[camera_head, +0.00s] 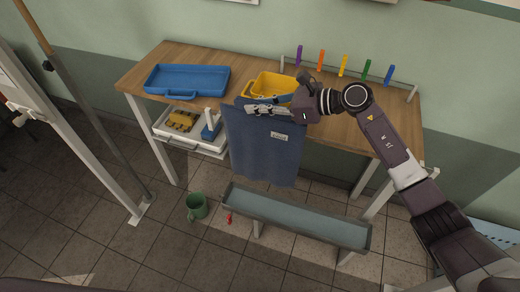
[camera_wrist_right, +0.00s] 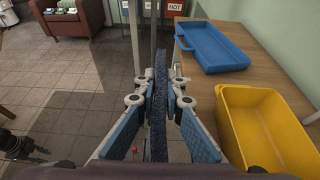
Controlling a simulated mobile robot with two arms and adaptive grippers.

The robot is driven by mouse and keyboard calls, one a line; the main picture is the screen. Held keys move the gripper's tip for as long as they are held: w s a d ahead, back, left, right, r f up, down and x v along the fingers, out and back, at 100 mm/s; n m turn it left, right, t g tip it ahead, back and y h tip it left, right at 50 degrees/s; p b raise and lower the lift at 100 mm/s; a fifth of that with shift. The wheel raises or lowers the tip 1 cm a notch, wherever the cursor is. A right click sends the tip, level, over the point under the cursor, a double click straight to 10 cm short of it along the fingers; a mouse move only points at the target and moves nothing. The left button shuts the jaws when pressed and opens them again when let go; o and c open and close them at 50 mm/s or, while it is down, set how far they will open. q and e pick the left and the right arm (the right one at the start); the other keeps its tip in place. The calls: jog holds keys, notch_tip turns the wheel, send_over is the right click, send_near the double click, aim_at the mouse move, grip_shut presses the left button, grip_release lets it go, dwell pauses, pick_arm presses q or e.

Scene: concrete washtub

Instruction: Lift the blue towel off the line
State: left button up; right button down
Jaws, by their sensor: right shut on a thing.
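The blue towel (camera_head: 262,150) hangs down in front of the wooden table, with a small pale label near its upper right. My right gripper (camera_head: 250,109) is at the towel's top edge and shut on it. In the right wrist view the towel shows edge-on as a dark blue strip (camera_wrist_right: 160,100) between the two fingers of my right gripper (camera_wrist_right: 160,102). The line behind the towel's top edge is hidden or too small to make out. My left gripper is not in view.
A yellow bin (camera_head: 269,83) and a blue tray (camera_head: 187,79) stand on the wooden table (camera_head: 140,76). Several coloured pegs (camera_head: 343,65) line its back rail. A grey trough (camera_head: 295,217) stands below the towel. A green mug (camera_head: 196,207) is on the tiled floor.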

jog(key=shift+r+p, duration=0.3)
jog(key=shift+r, duration=0.55)
jog(key=shift+r, duration=0.35)
jog(key=shift+r, duration=0.15)
dwell(0.3)
jog(key=shift+r+p, duration=1.55)
jog(key=shift+r, duration=0.95)
notch_tip(320, 180, up, 5)
jog(key=p, duration=0.2)
jog(key=shift+p, duration=0.3)
jog(key=shift+r, duration=0.1)
